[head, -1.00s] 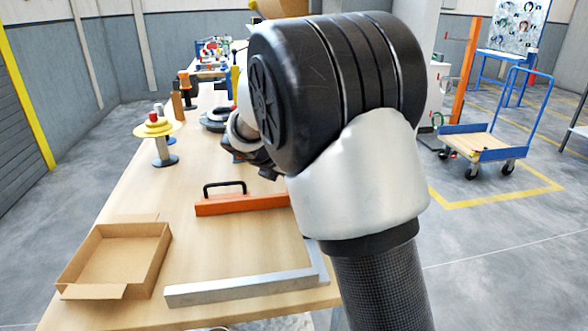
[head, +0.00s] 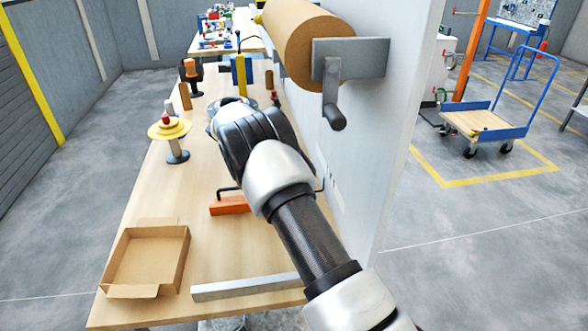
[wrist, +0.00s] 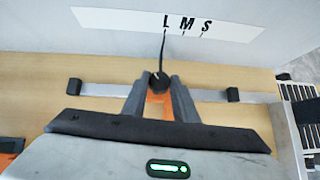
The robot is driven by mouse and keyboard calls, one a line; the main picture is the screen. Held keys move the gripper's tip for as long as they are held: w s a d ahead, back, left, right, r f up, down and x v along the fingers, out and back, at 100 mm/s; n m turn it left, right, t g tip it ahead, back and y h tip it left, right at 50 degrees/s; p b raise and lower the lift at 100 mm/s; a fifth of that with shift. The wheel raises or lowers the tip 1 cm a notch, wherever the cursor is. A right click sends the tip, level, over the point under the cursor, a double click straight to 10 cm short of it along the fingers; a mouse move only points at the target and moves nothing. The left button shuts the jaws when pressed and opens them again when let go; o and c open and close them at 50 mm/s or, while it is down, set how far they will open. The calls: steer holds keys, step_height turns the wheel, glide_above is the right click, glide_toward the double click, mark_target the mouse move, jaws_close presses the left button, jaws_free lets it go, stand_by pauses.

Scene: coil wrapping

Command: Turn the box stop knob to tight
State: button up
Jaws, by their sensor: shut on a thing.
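In the wrist view, my gripper (wrist: 158,88) has its two grey fingers closed on either side of a small dark knob (wrist: 158,81), which I take to be the box stop knob. A thin dark pointer rises from the knob toward a white label strip (wrist: 120,20) lettered L, M and S. The pointer's tip is just under the L. An orange part (wrist: 158,106) shows between the fingers. A grey bar (wrist: 97,88) with black end blocks runs behind them. In the head view my own arm hides the gripper and the knob.
An open cardboard box (head: 145,262) and a metal bar (head: 245,287) lie on the wooden bench (head: 215,240). An orange piece (head: 229,206) is partly behind my arm. A white panel (head: 375,150) carrying a brown roll (head: 305,40) and crank (head: 332,105) stands right of my arm.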

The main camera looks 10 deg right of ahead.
steer(key=shift+w+d+m+g, duration=0.1)
steer(key=shift+w+m+g, duration=0.1)
steer(key=shift+m+g, duration=0.45)
steer(key=shift+w+m+g, duration=0.15)
steer(key=shift+m+g, duration=0.3)
steer(key=shift+m, duration=0.3)
steer(key=shift+y, duration=0.3)
steer(key=shift+s+m+g, duration=0.15)
steer(key=shift+m+g, duration=0.15)
steer(key=shift+m, duration=0.1)
steer(key=o, duration=1.1)
steer(key=shift+r+p, duration=3.5)
steer(key=shift+r, duration=1.6)
